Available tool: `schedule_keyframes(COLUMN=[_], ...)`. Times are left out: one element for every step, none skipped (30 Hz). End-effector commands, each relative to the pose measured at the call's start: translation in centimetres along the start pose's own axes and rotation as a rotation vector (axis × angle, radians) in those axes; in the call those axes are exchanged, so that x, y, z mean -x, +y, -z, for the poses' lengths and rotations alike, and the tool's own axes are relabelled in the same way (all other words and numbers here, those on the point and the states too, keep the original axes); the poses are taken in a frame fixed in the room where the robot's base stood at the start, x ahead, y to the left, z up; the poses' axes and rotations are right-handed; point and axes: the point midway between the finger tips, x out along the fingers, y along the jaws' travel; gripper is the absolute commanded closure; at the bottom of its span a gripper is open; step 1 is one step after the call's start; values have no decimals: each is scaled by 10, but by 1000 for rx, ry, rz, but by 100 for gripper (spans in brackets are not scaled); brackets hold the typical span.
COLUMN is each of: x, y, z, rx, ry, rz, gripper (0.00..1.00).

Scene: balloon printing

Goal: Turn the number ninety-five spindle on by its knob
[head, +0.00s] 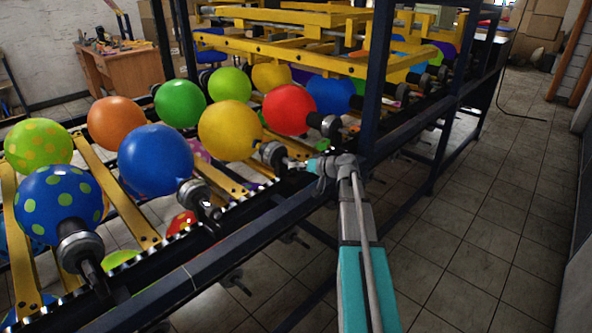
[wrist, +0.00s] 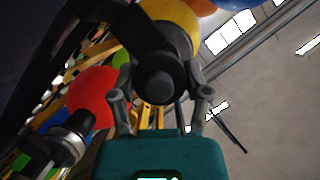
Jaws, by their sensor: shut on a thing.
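My gripper (head: 300,163) reaches in at the spindle (head: 271,154) of a yellow balloon (head: 230,130) on the near rail. In the wrist view, a round black knob (wrist: 153,84) sits between the two fingers of my gripper (wrist: 160,78), one finger on each side, and the fingers are shut on it. The yellow balloon (wrist: 172,25) shows behind the knob. No number can be read on the spindle, so I cannot tell from the pictures whether it is ninety-five.
Neighbouring spindles carry a red balloon (head: 289,110) and a blue balloon (head: 156,160), close on either side. The dark frame post (head: 376,80) stands right beside my arm. The tiled floor (head: 490,210) at the right is clear.

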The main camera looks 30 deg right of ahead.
Motion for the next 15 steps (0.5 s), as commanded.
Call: schedule_keyframes(x=[0,-1,-1,-1,-1,-1,-1,-1,0,0,0,0,0,0,-1], y=[3,3,3,3,3,3,3,3,3,3,3,3,4,4,4], z=[-3,-3,-3,-3,-3,-3,-3,-3,-4,-4,-4,-4,-4,-4,-4], rx=[-41,-67,-102,-128,-155,-190,-216,-242,-277,-304,-331,-366,-391,-418,-453], ry=[-4,-4,-5,-5,-4,-5,-5,-5,-4,-5,-5,-5,-5,-4,-5], rz=[16,27,42,52,63,78,88,99,114,124,136,150,160,171,185], gripper=[86,86,86,86,86,86,86,86,86,86,86,86,86,86,86])
